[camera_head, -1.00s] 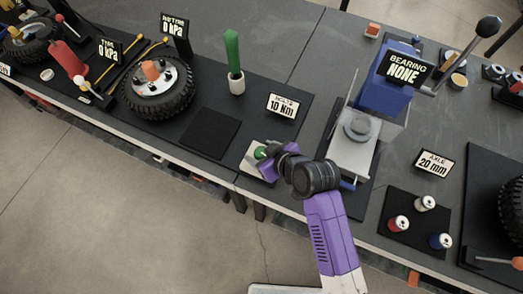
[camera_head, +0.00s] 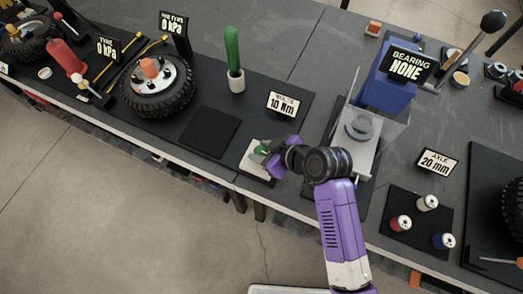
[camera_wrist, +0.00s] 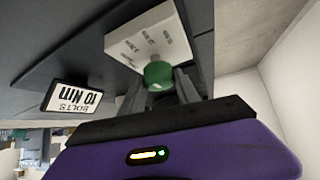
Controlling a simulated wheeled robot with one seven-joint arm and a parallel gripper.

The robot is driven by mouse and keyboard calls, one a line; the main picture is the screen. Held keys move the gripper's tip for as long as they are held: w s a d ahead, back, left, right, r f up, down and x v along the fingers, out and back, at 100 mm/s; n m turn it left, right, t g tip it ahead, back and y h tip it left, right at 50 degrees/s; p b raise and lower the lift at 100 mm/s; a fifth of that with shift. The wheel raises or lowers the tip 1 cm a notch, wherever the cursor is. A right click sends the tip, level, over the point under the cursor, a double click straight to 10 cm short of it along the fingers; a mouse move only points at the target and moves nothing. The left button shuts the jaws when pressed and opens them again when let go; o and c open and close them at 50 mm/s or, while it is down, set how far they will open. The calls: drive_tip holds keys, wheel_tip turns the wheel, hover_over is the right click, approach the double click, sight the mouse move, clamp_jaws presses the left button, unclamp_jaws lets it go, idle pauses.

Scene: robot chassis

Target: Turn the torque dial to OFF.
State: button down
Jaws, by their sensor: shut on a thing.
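The torque dial is a green knob (camera_wrist: 158,74) on a white box (camera_wrist: 148,38) with small printed marks. In the head view the white box (camera_head: 250,163) sits at the bench's front edge, and the green knob (camera_head: 262,149) is partly hidden by my gripper (camera_head: 268,156). In the wrist view my gripper (camera_wrist: 161,86) has its two grey fingers on either side of the knob, closed on it. The bolts sign (camera_head: 284,103) reads 10 Nm; it also shows upside down in the wrist view (camera_wrist: 75,97). The printed marks are too small to read.
Small cans (camera_head: 427,203) stand on a mat at the right.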

drive_tip(key=n+g+b, duration=0.2)
drive_tip(key=n+g+y+b, duration=0.1)
drive_tip(key=n+g+b, duration=0.1)
drive_tip(key=n, duration=0.1)
drive_tip(key=shift+w+f+n+y, duration=0.15)
drive_tip(key=shift+w+n+y, duration=0.05)
drive_tip(key=shift+n+y, duration=0.1)
drive_tip(key=n+g+b, duration=0.4)
drive_tip(key=n+b, duration=0.1)
drive_tip(key=n+g, duration=0.1)
drive_tip(key=n+g+h, duration=0.1)
drive_tip(key=n+h, duration=0.1)
drive_tip(key=n, duration=0.1)
drive_tip(key=shift+r+g, duration=0.25)
drive_tip(key=shift+g, duration=0.15)
drive_tip(key=shift+f+n+g+h+p, duration=0.1)
drive_tip(key=shift+n+g+h+p, duration=0.15)
drive_tip(key=shift+n+g+h, duration=0.55)
drive_tip(key=shift+n+g+h+p, duration=0.2)
drive_tip(key=shift+n+h, duration=0.1)
drive_tip(key=shift+n, duration=0.9)
drive_tip(key=c, duration=0.9)
unclamp_jaws()
drive_tip(key=v, duration=0.7)
drive_tip(key=shift+w+r, duration=0.25)
